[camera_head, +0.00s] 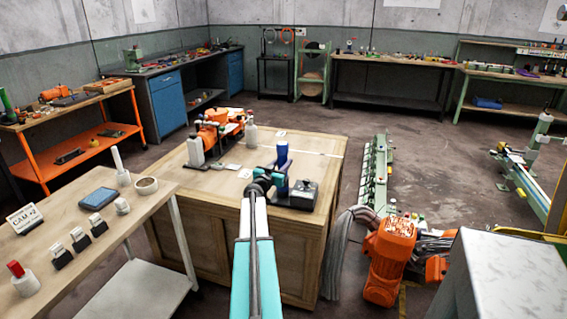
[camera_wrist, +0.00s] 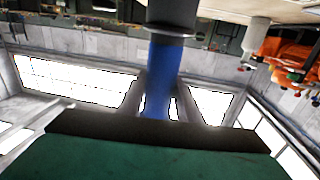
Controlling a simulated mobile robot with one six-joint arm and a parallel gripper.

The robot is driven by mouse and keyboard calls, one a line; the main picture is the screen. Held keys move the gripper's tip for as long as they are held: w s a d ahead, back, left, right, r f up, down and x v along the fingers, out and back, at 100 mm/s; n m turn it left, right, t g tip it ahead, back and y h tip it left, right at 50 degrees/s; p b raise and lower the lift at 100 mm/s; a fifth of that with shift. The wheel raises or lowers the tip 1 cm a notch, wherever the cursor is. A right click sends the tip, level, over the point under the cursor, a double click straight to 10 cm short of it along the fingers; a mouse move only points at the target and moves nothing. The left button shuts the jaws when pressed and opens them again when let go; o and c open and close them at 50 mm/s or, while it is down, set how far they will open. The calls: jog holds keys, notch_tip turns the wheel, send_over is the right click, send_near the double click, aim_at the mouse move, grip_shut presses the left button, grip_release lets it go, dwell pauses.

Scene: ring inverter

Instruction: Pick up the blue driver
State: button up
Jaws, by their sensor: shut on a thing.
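The blue driver (camera_head: 282,152) stands upright over the near right part of the wooden cabinet top, with its blue body showing in the head view. In the wrist view its blue shaft (camera_wrist: 160,75) and a dark collar stand between the two fingers. My gripper (camera_wrist: 158,105) is shut on the blue driver. In the head view the dark end of my arm partly hides the driver's lower part. A black device (camera_head: 298,196) sits right beside and below the driver. I cannot tell whether the driver touches it.
The wooden cabinet (camera_head: 225,183) also bears a white bottle (camera_head: 251,136), another white bottle (camera_head: 195,152) and orange equipment (camera_head: 215,130) farther back. A light table (camera_head: 125,222) with small parts is at left. An orange motor (camera_head: 391,248) stands at right. Open floor lies behind.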

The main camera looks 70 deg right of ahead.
jog(key=shift+r, duration=0.3)
